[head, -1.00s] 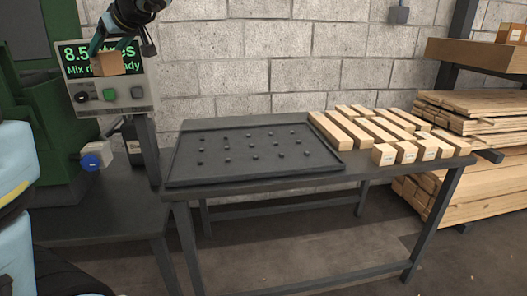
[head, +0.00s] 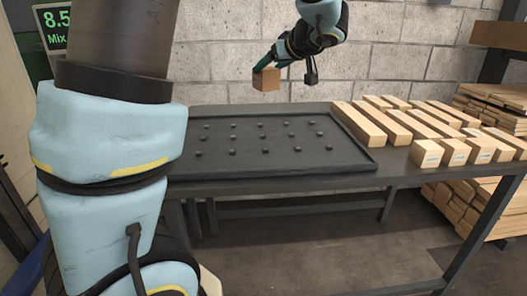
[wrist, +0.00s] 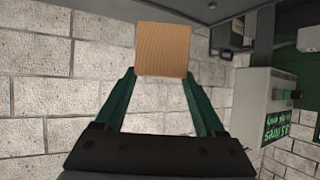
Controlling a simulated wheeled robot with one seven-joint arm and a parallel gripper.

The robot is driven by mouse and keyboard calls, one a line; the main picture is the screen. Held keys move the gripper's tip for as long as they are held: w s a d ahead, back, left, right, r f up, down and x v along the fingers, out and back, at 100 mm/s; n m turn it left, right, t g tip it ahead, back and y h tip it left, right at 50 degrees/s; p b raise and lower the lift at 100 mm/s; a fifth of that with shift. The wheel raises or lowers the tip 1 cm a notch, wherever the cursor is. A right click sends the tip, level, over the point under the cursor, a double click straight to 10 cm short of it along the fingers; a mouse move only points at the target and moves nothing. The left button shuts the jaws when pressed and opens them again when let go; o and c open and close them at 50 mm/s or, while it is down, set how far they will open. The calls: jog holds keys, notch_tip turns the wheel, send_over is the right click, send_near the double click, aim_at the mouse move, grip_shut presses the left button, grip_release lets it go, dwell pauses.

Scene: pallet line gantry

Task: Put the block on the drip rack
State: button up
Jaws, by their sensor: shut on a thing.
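The block (head: 266,79) is a small brown wooden cube. My gripper (head: 266,66) is shut on it and holds it in the air, above the back part of the drip rack. In the wrist view the block (wrist: 163,50) sits between the tips of the two green fingers (wrist: 160,76). The drip rack (head: 290,165) is a dark, low-rimmed tray with several small studs, lying on the left part of a dark table. No other thing lies on the tray. The block is clear of the tray, with the block wall behind it.
Several long wooden blocks (head: 397,125) lie on the right of the table (head: 400,172). Stacked timber (head: 490,110) stands at the far right. A control box with a green-lettered screen (head: 52,22) is at the far left. My own arm link covers the left front.

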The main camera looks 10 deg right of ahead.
jog(key=s+d+f+b, duration=0.2)
jog(key=d+f, duration=0.3)
jog(key=p, duration=0.1)
send_over(287, 145)
notch_tip(287, 145, down, 6)
jog(key=shift+m+h, duration=0.4)
notch_tip(287, 145, down, 4)
jog(key=shift+w+f, duration=0.1)
jog(key=shift+w, duration=0.05)
jog(key=shift+f, duration=0.25)
jog(key=o, duration=1.5)
jog(key=shift+r, duration=0.1)
jog(key=shift+o, duration=0.2)
jog(key=shift+r, duration=0.1)
